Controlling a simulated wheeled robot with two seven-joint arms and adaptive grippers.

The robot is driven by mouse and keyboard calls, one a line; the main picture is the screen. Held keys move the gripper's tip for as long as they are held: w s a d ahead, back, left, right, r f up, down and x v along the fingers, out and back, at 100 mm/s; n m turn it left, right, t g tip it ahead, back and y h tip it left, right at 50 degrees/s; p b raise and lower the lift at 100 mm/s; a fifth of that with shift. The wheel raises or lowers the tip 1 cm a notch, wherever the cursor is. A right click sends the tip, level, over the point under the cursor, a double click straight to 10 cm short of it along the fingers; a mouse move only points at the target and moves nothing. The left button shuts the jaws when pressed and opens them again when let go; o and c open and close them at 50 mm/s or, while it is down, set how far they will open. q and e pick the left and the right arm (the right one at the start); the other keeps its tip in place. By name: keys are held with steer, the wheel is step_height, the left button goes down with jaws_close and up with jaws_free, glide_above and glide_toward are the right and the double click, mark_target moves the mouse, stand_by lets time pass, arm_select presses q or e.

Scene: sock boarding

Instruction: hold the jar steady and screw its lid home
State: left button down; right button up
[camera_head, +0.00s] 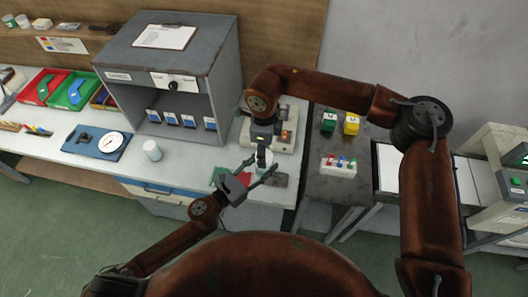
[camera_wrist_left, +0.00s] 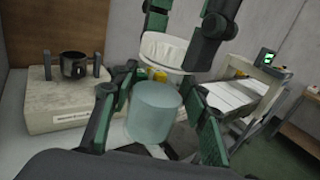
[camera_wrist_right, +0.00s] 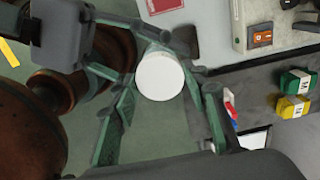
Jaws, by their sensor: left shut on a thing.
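The jar (camera_wrist_left: 155,112) is a pale teal cylinder standing between the fingers of my left gripper (camera_head: 260,169), which is shut on it at the bench's front edge. The round white lid (camera_wrist_left: 162,52) is just above the jar, with a narrow gap showing between them, and looks slightly tilted. My right gripper (camera_head: 262,145) comes down from above with its fingers at the lid's sides and looks shut on it.
A pale fixture block (camera_wrist_left: 72,102) with a dark ring and posts stands close behind the jar. Green and yellow blocks (camera_head: 351,124) sit on the dark side table.

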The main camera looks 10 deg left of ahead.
steer(key=c, duration=0.7)
steer(key=o, duration=1.4)
steer(key=shift+r, duration=0.1)
step_height(320, 180, up, 12)
steer(key=shift+f, duration=0.1)
